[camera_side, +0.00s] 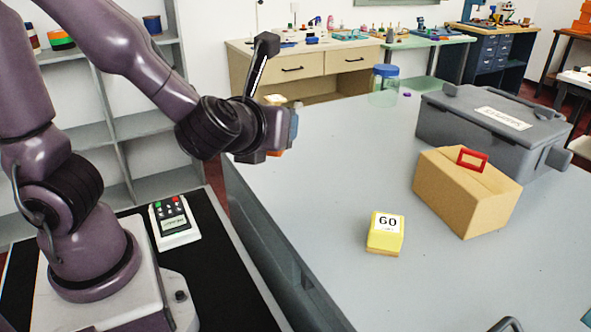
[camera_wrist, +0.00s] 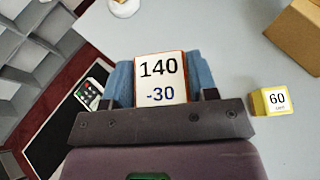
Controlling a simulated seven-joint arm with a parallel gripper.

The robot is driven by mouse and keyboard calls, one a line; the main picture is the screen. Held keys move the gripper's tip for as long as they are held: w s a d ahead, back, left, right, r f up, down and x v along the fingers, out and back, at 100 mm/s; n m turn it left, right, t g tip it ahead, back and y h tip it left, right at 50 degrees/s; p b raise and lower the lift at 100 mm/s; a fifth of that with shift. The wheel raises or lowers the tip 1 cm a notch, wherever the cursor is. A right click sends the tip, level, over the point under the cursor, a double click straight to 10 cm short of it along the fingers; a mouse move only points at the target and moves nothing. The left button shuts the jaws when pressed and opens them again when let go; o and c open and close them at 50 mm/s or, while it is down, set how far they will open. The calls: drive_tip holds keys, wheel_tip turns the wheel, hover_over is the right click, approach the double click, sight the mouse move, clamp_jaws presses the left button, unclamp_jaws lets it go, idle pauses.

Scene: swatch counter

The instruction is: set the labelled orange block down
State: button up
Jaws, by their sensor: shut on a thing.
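My gripper (camera_wrist: 162,84) has its blue fingers closed on both sides of the orange block (camera_wrist: 161,65). The block's white label faces the wrist camera and reads 140 and -30; orange edges show around it. In the side view my gripper (camera_side: 281,138) is at the far left corner of the grey table (camera_side: 310,200), and a small orange part of the block (camera_side: 274,153) shows beneath it. Most of the block is hidden there. It appears held above the table near its left edge; the gap beneath is hard to judge.
A yellow block labelled 60 (camera_side: 385,233) stands on the table, with a cardboard box with a red handle (camera_side: 467,190) and a grey toolbox (camera_side: 490,125) to its right. A blue-lidded jar (camera_side: 384,88) stands farther back. The table between my gripper and the yellow block is clear.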

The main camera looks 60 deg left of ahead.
drive_tip(key=s+a+n+g+y, duration=0.3)
drive_tip(key=s+a+n+g, duration=0.15)
drive_tip(key=a, duration=0.35)
hover_over(293, 168)
drive_tip(key=f, duration=0.9)
drive_tip(key=shift+s, duration=0.4)
drive_tip(key=shift+w+f, duration=0.15)
drive_tip(key=shift+f, duration=0.05)
drive_tip(key=shift+w+f, duration=0.2)
drive_tip(key=shift+f, duration=1.55)
drive_tip(key=shift+f, duration=0.1)
drive_tip(key=o, duration=0.9)
drive_tip(key=shift+o, duration=0.2)
